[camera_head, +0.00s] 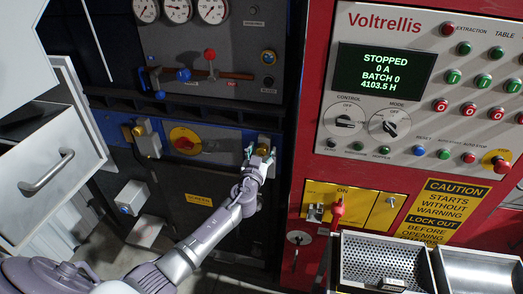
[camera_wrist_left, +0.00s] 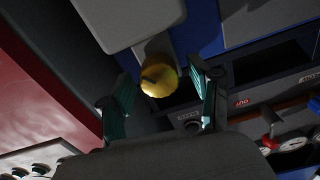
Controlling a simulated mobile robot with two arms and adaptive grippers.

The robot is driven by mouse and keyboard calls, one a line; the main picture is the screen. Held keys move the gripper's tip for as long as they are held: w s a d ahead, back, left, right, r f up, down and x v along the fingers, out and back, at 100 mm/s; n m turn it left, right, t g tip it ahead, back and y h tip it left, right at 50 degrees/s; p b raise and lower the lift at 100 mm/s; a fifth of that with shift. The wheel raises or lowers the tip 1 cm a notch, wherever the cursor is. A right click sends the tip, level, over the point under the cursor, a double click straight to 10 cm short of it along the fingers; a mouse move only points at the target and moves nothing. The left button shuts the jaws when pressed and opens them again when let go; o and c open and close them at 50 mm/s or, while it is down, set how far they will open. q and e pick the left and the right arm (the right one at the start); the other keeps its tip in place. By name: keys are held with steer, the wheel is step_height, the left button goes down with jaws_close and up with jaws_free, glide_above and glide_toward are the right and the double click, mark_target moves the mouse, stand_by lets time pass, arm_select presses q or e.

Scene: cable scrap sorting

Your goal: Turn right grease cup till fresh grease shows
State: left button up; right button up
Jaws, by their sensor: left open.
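The right grease cup (camera_head: 263,150) is a small brass-yellow cap on the blue strip of the dark machine. In the left wrist view its round yellow end (camera_wrist_left: 158,80) carries a dark mark. My left gripper (camera_head: 260,157) is at this cup, with its arm coming up from the lower left. In the left wrist view the open green-padded fingers (camera_wrist_left: 161,74) stand on either side of the cup, with a gap on both sides. I cannot make out any grease. The left grease cup (camera_head: 139,131) sits on the same strip, farther left. My right gripper is not in view.
A yellow plate with a red rotary switch (camera_head: 185,141) lies between the two cups. Above are red and blue levers (camera_head: 210,55) and gauges (camera_head: 175,10). The red control cabinet (camera_head: 312,130) stands close on the right; its display (camera_head: 385,72) reads STOPPED. An open drawer (camera_head: 45,175) is at left.

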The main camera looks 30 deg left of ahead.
arm_select(q)
steer(key=shift+w+f, duration=0.1)
steer(key=c, duration=1.1)
steer(key=shift+c, duration=0.2)
steer(key=shift+m, duration=0.3)
steer(key=m+b, duration=0.1)
steer(key=m, duration=0.1)
steer(key=shift+m+b, duration=0.3)
steer(key=shift+b, duration=0.1)
steer(key=shift+m+b, duration=0.6)
steer(key=shift+m, duration=1.5)
